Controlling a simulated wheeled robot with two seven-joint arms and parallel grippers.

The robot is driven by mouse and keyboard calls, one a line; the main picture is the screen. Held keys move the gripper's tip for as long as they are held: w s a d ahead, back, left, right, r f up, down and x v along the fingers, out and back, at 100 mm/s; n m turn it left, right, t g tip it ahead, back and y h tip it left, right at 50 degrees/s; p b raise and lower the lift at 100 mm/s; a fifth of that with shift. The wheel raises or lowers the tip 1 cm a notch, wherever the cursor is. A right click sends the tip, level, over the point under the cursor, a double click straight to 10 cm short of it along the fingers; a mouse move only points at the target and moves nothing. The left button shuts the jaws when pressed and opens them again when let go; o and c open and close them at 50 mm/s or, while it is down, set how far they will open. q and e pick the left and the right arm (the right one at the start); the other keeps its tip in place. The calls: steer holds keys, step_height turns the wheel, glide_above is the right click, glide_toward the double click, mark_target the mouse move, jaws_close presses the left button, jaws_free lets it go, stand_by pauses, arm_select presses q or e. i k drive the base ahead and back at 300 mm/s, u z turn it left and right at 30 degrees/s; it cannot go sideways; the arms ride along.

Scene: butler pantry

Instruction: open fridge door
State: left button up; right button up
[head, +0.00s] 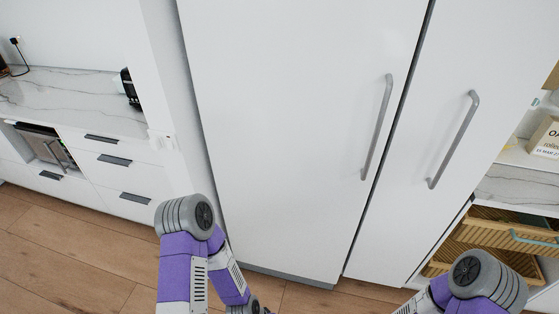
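A tall white two-door fridge fills the middle of the head view. Its wide left door (290,120) carries a vertical grey bar handle (377,128) near its right edge. Its right door (490,60) carries a similar grey handle (453,140) near its left edge. A narrow dark gap runs between the doors, and both look shut. My purple and grey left arm stands at the lower left in front of the fridge, and my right arm is at the lower right. Neither arm reaches a handle. Neither gripper's fingers can be made out.
A marble counter (70,100) with white drawers (118,180) and a small black appliance (130,89) stands left. Shelves with wooden crates (490,238) and a box (546,137) are right. The wooden floor (60,245) is clear at lower left.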

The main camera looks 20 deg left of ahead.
mark_target(298, 100)
steer(key=k, duration=0.55)
steer(key=z, duration=0.6)
steer(key=i, duration=0.9)
steer(key=u, duration=0.6)
